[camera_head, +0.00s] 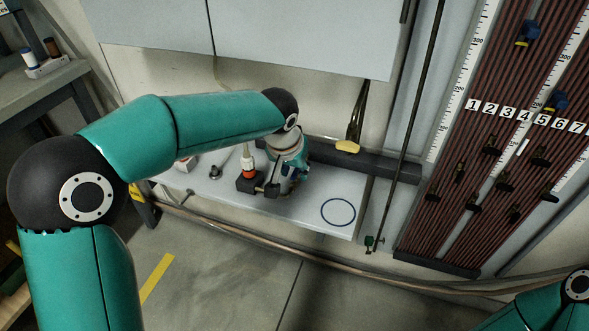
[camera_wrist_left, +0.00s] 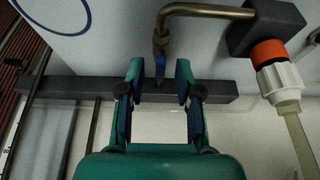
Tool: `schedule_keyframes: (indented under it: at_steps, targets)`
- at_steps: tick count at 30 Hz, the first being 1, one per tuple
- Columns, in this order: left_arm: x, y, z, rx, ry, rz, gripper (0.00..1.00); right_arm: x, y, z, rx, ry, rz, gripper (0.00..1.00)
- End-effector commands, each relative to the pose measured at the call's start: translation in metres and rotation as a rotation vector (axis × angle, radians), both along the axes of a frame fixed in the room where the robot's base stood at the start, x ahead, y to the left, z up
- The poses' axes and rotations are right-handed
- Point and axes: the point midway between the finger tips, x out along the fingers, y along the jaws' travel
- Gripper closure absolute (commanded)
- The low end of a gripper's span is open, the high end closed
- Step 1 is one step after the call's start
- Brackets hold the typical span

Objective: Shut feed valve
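The feed valve (camera_wrist_left: 160,50) shows in the left wrist view as a small brass body at the end of a bent brass pipe (camera_wrist_left: 205,11), with a blue lever (camera_wrist_left: 160,68). My left gripper (camera_wrist_left: 159,75) is open, its two fingers on either side of the lever, with gaps visible on both sides. In the head view my left gripper (camera_head: 297,172) is low over the white bench, right of the dark block with the orange collar (camera_head: 249,174). There the wrist mostly hides the valve. My right gripper is out of view; only part of that arm shows at bottom right.
A dark rail (camera_head: 385,166) runs along the back of the white bench (camera_head: 310,215), with a yellow item (camera_head: 346,147) on it. A blue ring (camera_head: 338,212) marks clear bench at the right. The numbered tube board (camera_head: 480,150) stands right. A clear hose (camera_wrist_left: 302,145) hangs from the white fitting.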

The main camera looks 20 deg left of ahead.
Motion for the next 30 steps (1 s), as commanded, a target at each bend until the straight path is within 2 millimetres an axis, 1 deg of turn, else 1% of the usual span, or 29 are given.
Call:
schedule_keyframes:
  at_steps: [1,7,20,26,30]
  targets:
    - [0.0,0.0,0.0,0.0,0.0,0.0,0.66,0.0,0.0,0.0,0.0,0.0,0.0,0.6]
    - [0.0,0.0,0.0,0.0,0.0,0.0,0.99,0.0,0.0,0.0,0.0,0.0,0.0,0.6]
    - [0.0,0.001,0.001,0.0,0.001,-0.022,1.0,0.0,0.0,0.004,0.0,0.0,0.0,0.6]
    - [0.0,0.002,0.003,0.0,0.002,-0.097,1.0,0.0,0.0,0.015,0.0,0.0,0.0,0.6]
    - [0.0,0.003,0.004,-0.001,0.003,-0.189,1.0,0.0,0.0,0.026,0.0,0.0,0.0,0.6]
